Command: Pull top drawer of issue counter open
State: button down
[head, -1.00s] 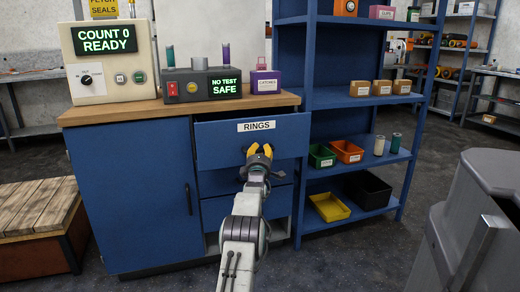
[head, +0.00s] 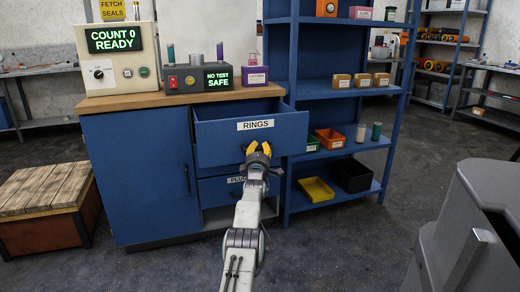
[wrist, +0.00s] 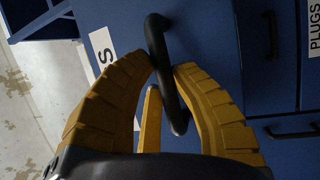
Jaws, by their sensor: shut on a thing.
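The issue counter is a blue cabinet (head: 140,175) with a wooden top (head: 180,97). Its top drawer (head: 218,139), labelled RINGS, stands partly out, and its open inside shows behind the front. My gripper (head: 258,150) is at the middle of the drawer front, below the label. In the wrist view the yellow fingers (wrist: 160,85) are shut around the black bar handle (wrist: 160,50). The lower drawer (head: 220,188), labelled PLUGS, is in, with its own handle (wrist: 290,132) in the wrist view.
A blue shelf (head: 335,98) with bins and small boxes stands at the right of the counter. A grey box-shaped body (head: 475,225) is at the near right. A wooden-topped crate (head: 45,200) is at the left. Floor in front of the counter is open.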

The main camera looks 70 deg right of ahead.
jog(key=shift+w, duration=0.1)
jog(key=c, duration=1)
grip_release()
jog(key=shift+a, duration=0.15)
jog(key=shift+v, duration=5.85)
jog(key=shift+f, duration=0.1)
